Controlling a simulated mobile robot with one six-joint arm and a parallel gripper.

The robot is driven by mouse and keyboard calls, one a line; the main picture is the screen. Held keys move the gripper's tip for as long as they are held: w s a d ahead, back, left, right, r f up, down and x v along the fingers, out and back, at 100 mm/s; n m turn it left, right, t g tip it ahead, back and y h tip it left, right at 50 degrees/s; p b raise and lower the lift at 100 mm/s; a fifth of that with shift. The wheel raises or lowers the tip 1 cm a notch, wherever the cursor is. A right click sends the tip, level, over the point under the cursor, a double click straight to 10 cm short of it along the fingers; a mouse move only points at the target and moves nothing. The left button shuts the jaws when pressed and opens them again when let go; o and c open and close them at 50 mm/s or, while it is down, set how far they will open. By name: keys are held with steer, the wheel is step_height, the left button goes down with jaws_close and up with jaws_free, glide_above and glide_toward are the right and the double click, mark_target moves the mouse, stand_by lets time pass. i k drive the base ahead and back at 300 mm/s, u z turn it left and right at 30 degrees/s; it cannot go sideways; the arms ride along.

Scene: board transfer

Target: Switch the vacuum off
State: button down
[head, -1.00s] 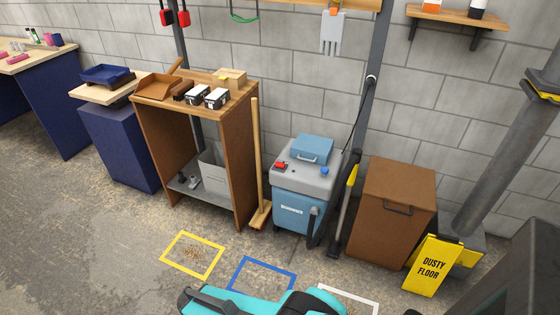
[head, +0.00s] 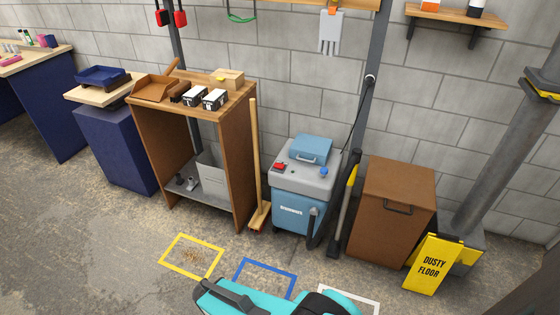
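The vacuum (head: 290,209) is a blue box with a grey top, standing upright on the floor against the wall. A red switch (head: 279,167) sits on the left of its grey top, and a blue knob (head: 323,171) on the right. The switch is too small to tell its position. A blue lid with a handle (head: 311,148) stands at the back of the top. A black hose and nozzle are at its right side. A teal and black part of my arm shows at the bottom edge, apart from the vacuum. My gripper is not in view.
A wooden shelf unit (head: 240,150) and a broom (head: 254,160) stand left of the vacuum. A brown bin (head: 390,220) and a yellow floor sign (head: 432,265) stand to its right. Yellow (head: 165,262), blue and white floor outlines lie in front.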

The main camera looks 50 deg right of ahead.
mark_target(278, 166)
steer(key=i, duration=1)
